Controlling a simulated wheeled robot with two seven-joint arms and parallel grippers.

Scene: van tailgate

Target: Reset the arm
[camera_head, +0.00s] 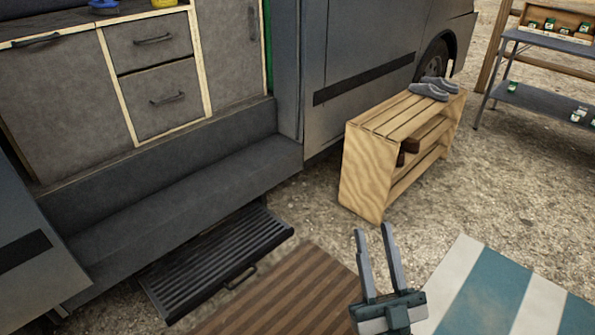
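My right gripper (375,262) shows at the bottom, right of centre. Its two grey fingers point up in the picture and stand apart, with nothing between them. It is above the ground, between the brown striped mat and the blue and white striped mat. My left gripper and its arm are not in view.
A wooden slatted rack (364,172) with grey slippers (430,89) on top stands beside the van. A ribbed step (215,262) juts out below the tailgate sill. A brown striped mat (285,292) and a blue-white mat (490,295) lie on gravel. A metal shelf (545,101) stands far right.

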